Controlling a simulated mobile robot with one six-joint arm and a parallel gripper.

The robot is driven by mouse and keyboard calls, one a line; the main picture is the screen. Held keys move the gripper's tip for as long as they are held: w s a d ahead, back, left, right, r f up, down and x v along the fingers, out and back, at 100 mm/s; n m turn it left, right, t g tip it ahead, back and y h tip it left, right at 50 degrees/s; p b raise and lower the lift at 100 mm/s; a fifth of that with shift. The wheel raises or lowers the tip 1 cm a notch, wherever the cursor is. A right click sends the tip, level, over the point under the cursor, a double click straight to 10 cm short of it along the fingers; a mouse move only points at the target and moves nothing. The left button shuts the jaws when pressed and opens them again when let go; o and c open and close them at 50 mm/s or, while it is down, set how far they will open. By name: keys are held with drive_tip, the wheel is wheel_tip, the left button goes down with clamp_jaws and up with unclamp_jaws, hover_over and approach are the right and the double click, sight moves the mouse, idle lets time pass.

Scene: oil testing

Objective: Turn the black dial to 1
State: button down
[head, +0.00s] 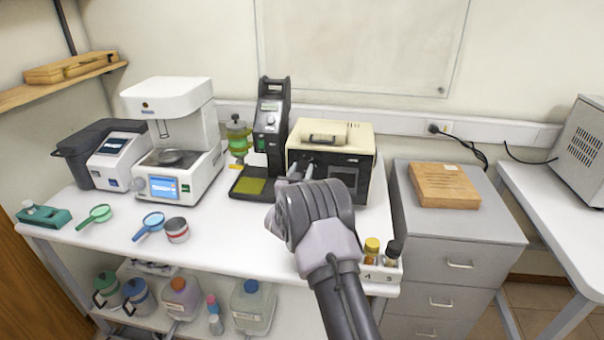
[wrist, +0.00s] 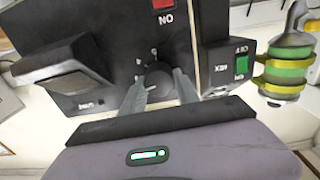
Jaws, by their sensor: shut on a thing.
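The black dial (wrist: 157,76) is on the dark front panel of a device in the wrist view, with small pale marks around it that are too small to read. My gripper (wrist: 160,84) is shut on the dial, one grey finger on each side. A pale pointer line shows on the dial, slanting; I cannot tell which number it points at. In the head view my gripper (head: 301,174) reaches the front of the cream and black device (head: 356,160), and my wrist hides the dial there.
A black tower instrument (head: 271,120) stands close on the left. A rack with small bottles (head: 381,272) sits at the table's front right corner.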

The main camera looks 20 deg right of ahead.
drive_tip(key=n+b, duration=0.1)
drive_tip(key=n, duration=0.2)
drive_tip(key=shift+f+n, duration=0.1)
drive_tip(key=shift+n, duration=0.2)
drive_tip(key=n+b, duration=0.1)
drive_tip(key=n, duration=0.3)
drive_tip(key=shift+a+n, duration=0.1)
drive_tip(key=shift+n, duration=0.3)
drive_tip(key=n, duration=0.3)
drive_tip(key=shift+w+n, duration=0.1)
drive_tip(key=shift+n, duration=0.2)
drive_tip(key=shift+n+t+p, duration=0.3)
drive_tip(key=shift+n+p, duration=0.05)
drive_tip(key=shift+n, duration=1.85)
drive_tip(key=c, duration=0.9)
unclamp_jaws()
drive_tip(key=shift+f, duration=0.1)
